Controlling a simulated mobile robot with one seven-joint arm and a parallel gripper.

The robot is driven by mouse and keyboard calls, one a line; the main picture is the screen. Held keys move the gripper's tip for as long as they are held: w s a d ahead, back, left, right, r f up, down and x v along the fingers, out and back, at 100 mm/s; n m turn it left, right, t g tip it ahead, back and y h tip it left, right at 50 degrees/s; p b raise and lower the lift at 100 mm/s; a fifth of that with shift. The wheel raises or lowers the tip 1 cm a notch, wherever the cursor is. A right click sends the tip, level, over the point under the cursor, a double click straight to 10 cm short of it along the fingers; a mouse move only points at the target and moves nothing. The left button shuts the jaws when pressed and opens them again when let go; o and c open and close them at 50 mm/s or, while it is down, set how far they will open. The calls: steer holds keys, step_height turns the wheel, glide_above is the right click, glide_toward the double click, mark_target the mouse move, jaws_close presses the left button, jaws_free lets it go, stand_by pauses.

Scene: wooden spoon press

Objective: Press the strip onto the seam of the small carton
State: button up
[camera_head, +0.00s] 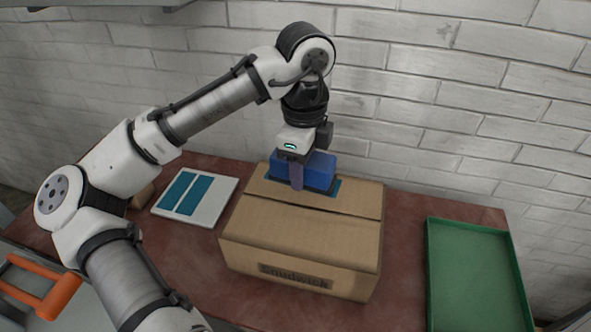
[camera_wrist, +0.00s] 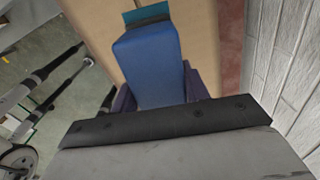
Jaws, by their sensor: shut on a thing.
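A brown cardboard carton (camera_head: 300,228) stands on the table, with a dark seam (camera_head: 318,208) running across its top. My gripper (camera_head: 298,172) is shut on a blue block (camera_head: 322,165), over the rear part of the carton. In the wrist view the block (camera_wrist: 150,62) sits between the fingers of my gripper (camera_wrist: 157,92). A teal strip (camera_head: 336,187) shows at the block's underside, and its end (camera_wrist: 147,13) sticks out past the block in the wrist view. In the head view it appears behind the seam line. Whether it touches the carton is hidden.
A white board (camera_head: 208,215) with two teal strips lies left of the carton. A small brown object (camera_head: 143,197) is partly hidden behind my arm. A green tray (camera_head: 475,270), seemingly empty, lies at the right. A brick wall (camera_head: 450,130) rises close behind the table.

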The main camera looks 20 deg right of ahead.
mark_target(310, 190)
steer(key=shift+s+d+r+n, duration=0.1)
steer(key=shift+s+d+n, duration=0.2)
steer(key=shift+s, duration=0.1)
steer(key=shift+s+d+r+n, duration=0.1)
steer(key=shift+s+d+n, duration=0.05)
steer(key=shift+s+n, duration=0.2)
step_height(310, 190, down, 6)
steer(key=b, duration=0.6)
steer(key=shift+r, duration=0.1)
steer(key=shift+f+b, duration=0.45)
steer(key=shift+f, duration=0.4)
stand_by(0.7)
steer(key=shift+s+f+p, duration=0.1)
steer(key=shift+p, duration=0.2)
stand_by(1.6)
step_height(310, 190, up, 7)
steer(key=p, duration=0.7)
